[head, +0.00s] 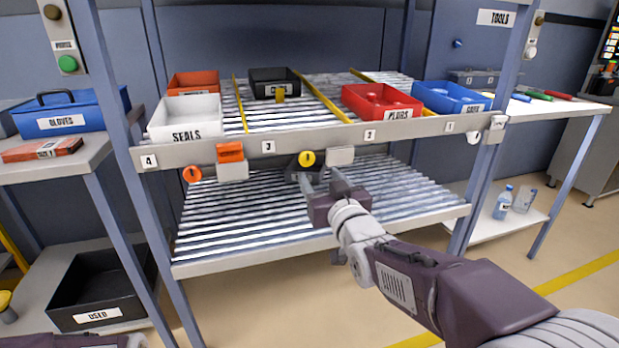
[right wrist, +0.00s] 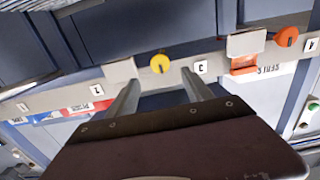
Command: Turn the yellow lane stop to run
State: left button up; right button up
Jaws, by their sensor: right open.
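The yellow lane stop (head: 306,158) is a small round knob on the front rail of the upper rack shelf, between the plates 3 and 2. It also shows in the right wrist view (right wrist: 160,63), just beyond the fingertips. Which way it is turned is too small to tell. My right gripper (head: 322,180) is open and empty, just in front of and slightly below the knob in the head view. In the right wrist view its two fingers (right wrist: 160,90) stand apart, with the knob between their lines and no contact visible. My left gripper is not in view.
An orange lane stop (head: 191,174) and an orange block (head: 230,152) are left along the rail (head: 290,145). A blank pale plate (head: 340,156) is close right of the yellow knob. White, black, red and blue bins stand above; the lower roller shelf (head: 270,215) is empty.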

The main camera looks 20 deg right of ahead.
aim_at(308, 160)
jog(key=w+b, duration=0.2)
jog(key=w, duration=0.7)
jog(key=shift+a, duration=0.15)
jog(key=shift+c, duration=0.3)
grip_shut()
